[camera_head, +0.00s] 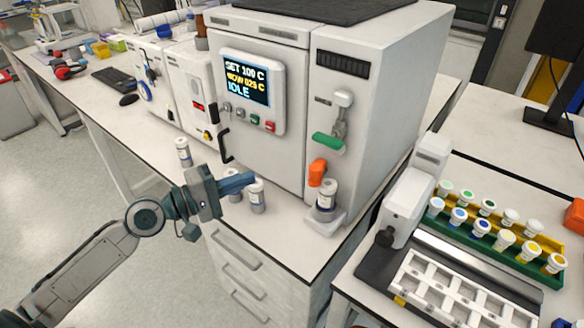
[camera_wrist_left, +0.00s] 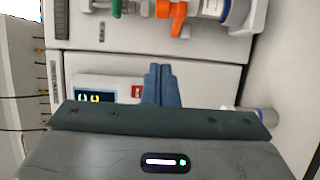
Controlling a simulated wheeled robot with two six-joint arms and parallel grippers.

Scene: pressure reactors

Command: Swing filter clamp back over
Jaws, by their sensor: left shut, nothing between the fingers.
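The reactor (camera_head: 262,100) is a white cabinet with a screen reading SET 100 C and IDLE. On its right front panel, an orange part (camera_head: 317,173), which looks like the filter clamp, sits above and beside a white-capped bottle (camera_head: 326,195). In the left wrist view the orange part (camera_wrist_left: 172,12) is at the top, beside the bottle (camera_wrist_left: 222,10). A green handle (camera_head: 328,141) is above it. My left gripper (camera_head: 251,180) is shut and empty, in front of the reactor and left of the orange part, apart from it. My right gripper is not in view.
Small bottles stand on the bench by my left gripper, one (camera_head: 257,196) just below its fingers. Another bottle (camera_head: 183,152) is farther left. A rack (camera_head: 480,246) of colour-capped bottles and a white tray (camera_head: 440,296) occupy the right bench.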

